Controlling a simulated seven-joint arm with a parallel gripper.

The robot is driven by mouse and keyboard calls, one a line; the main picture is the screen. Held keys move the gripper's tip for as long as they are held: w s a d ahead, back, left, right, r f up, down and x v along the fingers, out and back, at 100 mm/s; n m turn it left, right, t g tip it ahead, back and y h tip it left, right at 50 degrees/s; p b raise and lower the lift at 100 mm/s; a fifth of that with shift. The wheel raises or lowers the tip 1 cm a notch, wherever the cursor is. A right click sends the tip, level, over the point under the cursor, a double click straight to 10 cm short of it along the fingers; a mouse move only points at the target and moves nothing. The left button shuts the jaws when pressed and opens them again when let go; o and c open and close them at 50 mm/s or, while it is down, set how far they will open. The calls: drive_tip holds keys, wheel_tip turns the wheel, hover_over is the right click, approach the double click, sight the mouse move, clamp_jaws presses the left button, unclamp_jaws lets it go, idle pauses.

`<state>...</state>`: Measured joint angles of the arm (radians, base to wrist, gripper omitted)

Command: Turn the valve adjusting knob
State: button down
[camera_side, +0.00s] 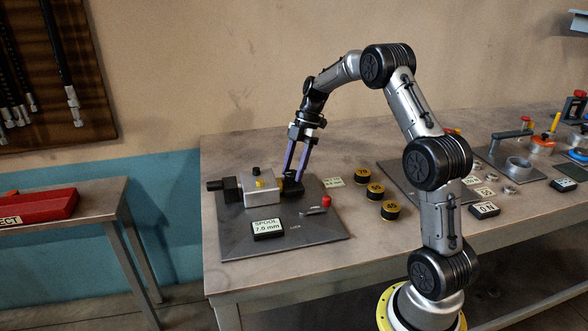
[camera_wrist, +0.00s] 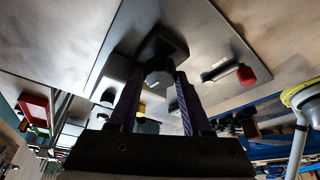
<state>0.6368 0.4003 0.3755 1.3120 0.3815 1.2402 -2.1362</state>
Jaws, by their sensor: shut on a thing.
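The valve is a silver block (camera_side: 263,203) with black end pieces and a small yellow cap, lying on a dark metal plate (camera_side: 300,232) at the left of the bench. My gripper (camera_side: 294,175) reaches down to the valve's black right end. In the wrist view, my gripper (camera_wrist: 158,82) has a finger on each side of a grey faceted knob (camera_wrist: 159,73) and is shut on it. The knob sits against a dark square piece (camera_wrist: 163,43). In the side view the fingers and dark end piece largely hide the knob.
A red-tipped lever (camera_side: 326,201) stands right of the valve, and also shows in the wrist view (camera_wrist: 245,75). A "SPOOL 7.0 mm" sign block (camera_side: 267,228) sits in front. Several black-and-yellow cylinders (camera_side: 374,192) stand farther right. A red case (camera_side: 35,206) lies on another table.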

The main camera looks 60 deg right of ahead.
drive_tip(key=n+g, duration=0.1)
drive_tip(key=n, duration=0.1)
drive_tip(key=n+g, duration=0.1)
drive_tip(key=n, duration=0.2)
drive_tip(key=shift+w+n, duration=0.2)
drive_tip(key=shift+n, duration=0.1)
idle(0.5)
drive_tip(key=shift+c, duration=1.7)
unclamp_jaws()
drive_tip(key=v, duration=1.4)
drive_tip(key=shift+w, duration=0.1)
